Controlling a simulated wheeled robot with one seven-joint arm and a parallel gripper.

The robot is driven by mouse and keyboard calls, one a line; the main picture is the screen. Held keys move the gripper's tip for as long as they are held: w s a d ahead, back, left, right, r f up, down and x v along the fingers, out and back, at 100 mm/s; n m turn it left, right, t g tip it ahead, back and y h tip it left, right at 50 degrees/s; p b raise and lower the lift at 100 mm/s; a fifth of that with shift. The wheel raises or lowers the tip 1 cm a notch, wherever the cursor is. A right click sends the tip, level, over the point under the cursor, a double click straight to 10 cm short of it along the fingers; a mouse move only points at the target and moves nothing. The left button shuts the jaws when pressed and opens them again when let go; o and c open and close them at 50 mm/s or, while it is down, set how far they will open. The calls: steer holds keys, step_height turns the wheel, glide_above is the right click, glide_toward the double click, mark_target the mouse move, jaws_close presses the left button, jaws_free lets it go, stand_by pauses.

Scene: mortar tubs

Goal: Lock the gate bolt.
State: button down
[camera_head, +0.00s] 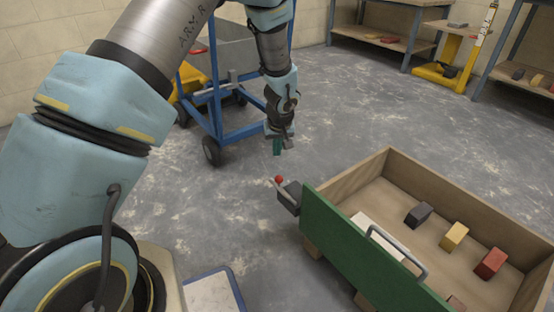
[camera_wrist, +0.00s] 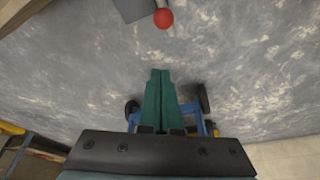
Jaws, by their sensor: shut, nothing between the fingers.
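The gate bolt shows a red ball knob (camera_head: 279,180) on a dark grey housing (camera_head: 291,194) at the left corner of a wooden crate. The green gate (camera_head: 345,247) with a metal handle (camera_head: 397,252) forms the crate's near side. In the wrist view the red knob (camera_wrist: 163,18) is at the top, with part of the grey housing (camera_wrist: 132,8) beside it. My gripper (camera_head: 277,147) is above the floor, up and behind the knob in the head view, apart from it. Its teal fingers (camera_wrist: 160,80) are shut together and empty. I cannot tell the bolt's position.
The wooden crate (camera_head: 385,165) holds several coloured blocks. A blue wheeled cart (camera_head: 214,125) stands behind my gripper. Shelves (camera_head: 385,38) and a yellow pallet truck (camera_head: 440,75) are at the back. A blue-edged panel (camera_head: 213,292) is at the bottom. Open floor surrounds the knob's left side.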

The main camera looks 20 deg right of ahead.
step_height(320, 180, down, 8)
steer(key=s+b, duration=0.1)
steer(key=b, duration=0.3)
steer(key=shift+a+r, duration=0.15)
steer(key=shift+s, duration=0.1)
steer(key=s+b, duration=0.1)
steer(key=s, duration=0.1)
steer(key=s+d+b, duration=0.1)
steer(key=s, duration=0.1)
steer(key=shift+s, duration=0.55)
